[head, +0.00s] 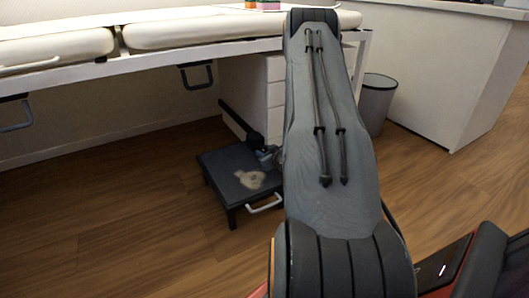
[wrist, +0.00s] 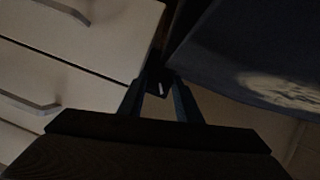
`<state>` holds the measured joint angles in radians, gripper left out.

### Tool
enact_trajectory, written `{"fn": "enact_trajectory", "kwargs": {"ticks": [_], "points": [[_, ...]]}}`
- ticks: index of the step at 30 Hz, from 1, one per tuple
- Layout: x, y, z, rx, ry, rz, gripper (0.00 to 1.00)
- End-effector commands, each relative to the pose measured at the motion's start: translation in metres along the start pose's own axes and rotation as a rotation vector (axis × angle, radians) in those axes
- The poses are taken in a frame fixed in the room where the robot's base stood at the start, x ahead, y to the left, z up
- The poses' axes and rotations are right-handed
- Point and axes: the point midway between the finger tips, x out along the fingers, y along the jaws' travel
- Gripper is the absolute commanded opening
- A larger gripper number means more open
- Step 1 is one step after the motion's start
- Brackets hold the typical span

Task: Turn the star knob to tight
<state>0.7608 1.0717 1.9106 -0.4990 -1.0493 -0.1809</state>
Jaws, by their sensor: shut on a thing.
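In the wrist view the two fingers of my gripper (wrist: 160,84) come together on a small dark knob (wrist: 157,77) with a pale mark on it. I take it to be the star knob; its lobes are too dark to make out. In the head view a black knob-like shape (head: 255,140) sits at the lower end of a black bar, by the back edge of a low dark step stool (head: 222,172). My gripper (head: 266,154) shows there only in part, beside that shape, with my arm hiding the rest.
The white drawer unit (head: 275,92) stands close behind, and its drawer fronts (wrist: 85,30) fill the left of the wrist view. A padded couch (head: 200,32) runs above. A grey bin (head: 377,100) stands to the right. The wooden floor at left is clear.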

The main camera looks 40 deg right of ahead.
Motion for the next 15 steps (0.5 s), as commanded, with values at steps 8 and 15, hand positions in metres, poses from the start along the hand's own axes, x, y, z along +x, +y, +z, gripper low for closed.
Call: {"fn": "enact_trajectory", "kwargs": {"ticks": [8,15], "points": [[-0.0015,0.0007,-0.0013,0.044,-0.001,-0.02,0.09],[-0.003,0.002,-0.0023,0.169,-0.002,-0.073,0.09]]}}
